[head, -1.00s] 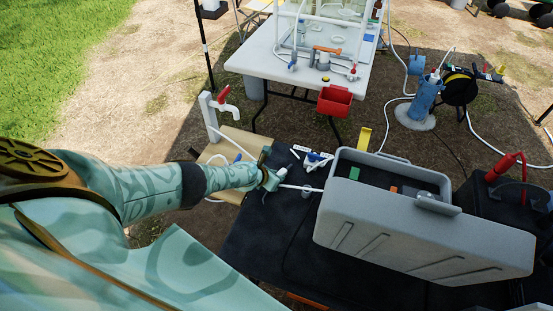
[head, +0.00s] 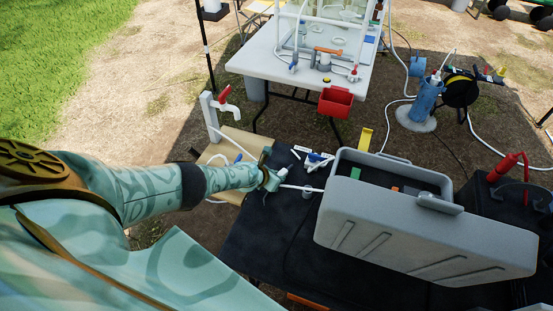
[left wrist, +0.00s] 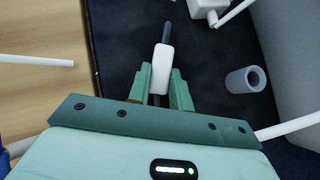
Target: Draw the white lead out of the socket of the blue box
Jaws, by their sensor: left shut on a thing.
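A white lead or rod (head: 300,188) runs from beside the gripper toward the grey case. A white length also crosses the lower right of the left wrist view (left wrist: 290,128). I cannot tell whether it joins the held piece. No blue box with a socket can be made out clearly. My right gripper is out of view.
A grey open case (head: 420,252) stands right of the gripper. A short grey cylinder (left wrist: 245,80) and white fittings (head: 316,160) are close by. A wooden board (head: 232,145) with a red-handled tap (head: 222,100) is at the left. The table front is clear.

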